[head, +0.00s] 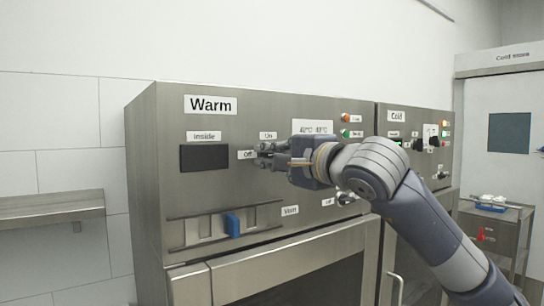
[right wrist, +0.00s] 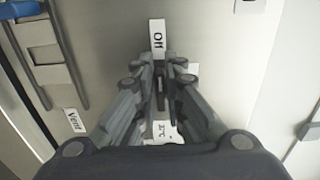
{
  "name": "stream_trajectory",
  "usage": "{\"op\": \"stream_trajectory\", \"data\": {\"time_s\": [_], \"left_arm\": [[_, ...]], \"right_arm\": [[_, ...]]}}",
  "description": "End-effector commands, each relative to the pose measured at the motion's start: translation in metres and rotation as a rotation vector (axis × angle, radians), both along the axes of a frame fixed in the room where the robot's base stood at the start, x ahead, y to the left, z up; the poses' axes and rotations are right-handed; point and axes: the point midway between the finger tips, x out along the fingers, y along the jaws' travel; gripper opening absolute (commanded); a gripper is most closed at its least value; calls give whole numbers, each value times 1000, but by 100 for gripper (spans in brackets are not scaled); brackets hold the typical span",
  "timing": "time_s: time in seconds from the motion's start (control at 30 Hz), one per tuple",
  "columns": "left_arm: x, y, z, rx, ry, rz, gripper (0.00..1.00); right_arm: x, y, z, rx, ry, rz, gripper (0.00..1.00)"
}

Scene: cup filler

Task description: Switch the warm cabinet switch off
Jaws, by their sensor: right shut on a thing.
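The warm cabinet (head: 225,118) fills the middle of the head view. Its switch (right wrist: 160,92) is a dark piece between my right fingers in the right wrist view; in the head view it is hidden by the gripper. The "Off" label (head: 247,154) is left of my fingertips, and the "On" label (head: 268,135) is above them. In the right wrist view the "Off" label (right wrist: 158,38) lies just beyond the fingertips. My right gripper (head: 266,154) is at the panel, shut on the switch; it also shows in the right wrist view (right wrist: 160,76). My left gripper is not in view.
A blue vent slider (head: 233,225) sits on rails below the dark "Inside" display (head: 204,157). Orange (head: 346,118) and green (head: 346,134) lights are at the panel's right. The cold cabinet (head: 397,117) adjoins on the right. A shelf (head: 50,205) is at left.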

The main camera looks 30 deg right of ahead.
Motion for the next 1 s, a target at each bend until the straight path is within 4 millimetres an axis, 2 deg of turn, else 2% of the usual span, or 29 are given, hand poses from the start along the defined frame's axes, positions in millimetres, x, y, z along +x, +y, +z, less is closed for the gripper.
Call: {"op": "stream_trajectory", "data": {"time_s": [0.37, 0.4, 0.47, 0.5, 0.83, 1.0], "left_arm": [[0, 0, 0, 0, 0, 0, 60], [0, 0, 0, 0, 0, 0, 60], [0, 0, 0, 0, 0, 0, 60], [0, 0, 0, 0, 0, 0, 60], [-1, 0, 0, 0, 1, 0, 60], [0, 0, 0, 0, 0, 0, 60]], "right_arm": [[0, 1, -1, -8, 1, 1, 0], [0, 1, -1, -8, 1, 1, 14], [0, 1, -1, -7, 1, 1, 28], [0, 1, -1, -7, 1, 1, 30], [-1, 0, 0, -6, 0, 0, 30], [-19, -3, 0, -7, -2, -1, 30]]}}
